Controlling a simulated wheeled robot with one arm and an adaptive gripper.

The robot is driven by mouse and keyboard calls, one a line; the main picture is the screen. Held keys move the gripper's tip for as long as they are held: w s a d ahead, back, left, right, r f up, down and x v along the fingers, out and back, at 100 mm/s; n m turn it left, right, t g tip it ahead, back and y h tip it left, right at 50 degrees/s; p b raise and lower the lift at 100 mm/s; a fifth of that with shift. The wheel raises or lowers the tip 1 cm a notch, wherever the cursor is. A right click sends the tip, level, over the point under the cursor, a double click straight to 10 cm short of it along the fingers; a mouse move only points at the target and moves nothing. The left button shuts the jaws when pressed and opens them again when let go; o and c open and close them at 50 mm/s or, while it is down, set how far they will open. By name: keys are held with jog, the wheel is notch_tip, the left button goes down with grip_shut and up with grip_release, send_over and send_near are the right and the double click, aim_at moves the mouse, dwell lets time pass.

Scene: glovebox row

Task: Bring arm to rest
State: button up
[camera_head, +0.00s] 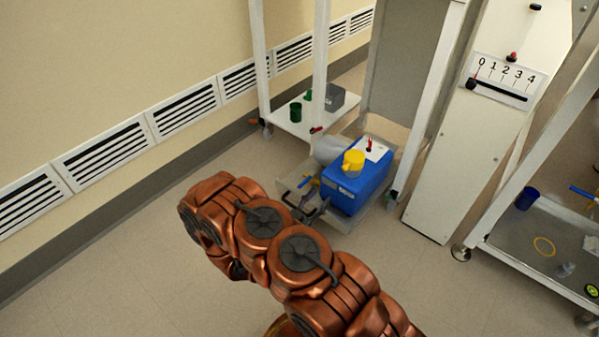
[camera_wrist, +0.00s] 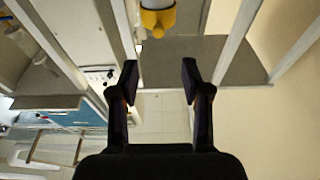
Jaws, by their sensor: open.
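My gripper (camera_wrist: 160,82) shows in the wrist view with its two dark fingers spread apart. Nothing is between the fingertips; floor and a grey panel show beyond them. In the head view my copper arm (camera_head: 262,225) reaches from the bottom edge up and left, bent, above the floor.
A blue box (camera_head: 355,190) with a yellow cup (camera_head: 353,163) sits on a low tray right of my arm. A white cart (camera_head: 292,122) stands behind. A white panel with a 0–4 scale (camera_head: 503,78) and a shelf (camera_head: 560,235) are at right. Floor at left is clear.

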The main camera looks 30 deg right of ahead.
jog(key=w+a+r+y+p, duration=1)
jog(key=w+r+y+p, duration=0.1)
jog(key=w+r+p, duration=0.15)
jog(key=s+a+r+n+g+y+p, duration=0.15)
jog(key=a+r+n+y+p, duration=0.3)
jog(key=r, duration=0.55)
jog(key=s+a+r+n+y+p, duration=0.15)
jog(key=a+r+y+p, duration=0.3)
jog(key=a+r, duration=0.5)
jog(key=s+a+r+n+g+y+p, duration=0.15)
jog(key=s+r+n+g+p, duration=0.25)
jog(key=s+r+p, duration=1)
jog(key=s+d+r+n+g+h+p, duration=0.1)
jog(key=s+d+r, duration=0.3)
jog(key=s+r, duration=0.5)
jog(key=s+d+r+n+g+h+p, duration=0.1)
jog(key=s+d+r+n+g+p, duration=0.1)
jog(key=s+d+r, duration=0.3)
jog(key=s+r+g, duration=0.1)
jog(key=s+r, duration=0.3)
jog(key=s, duration=0.7)
jog(key=shift+s+n+p, duration=0.3)
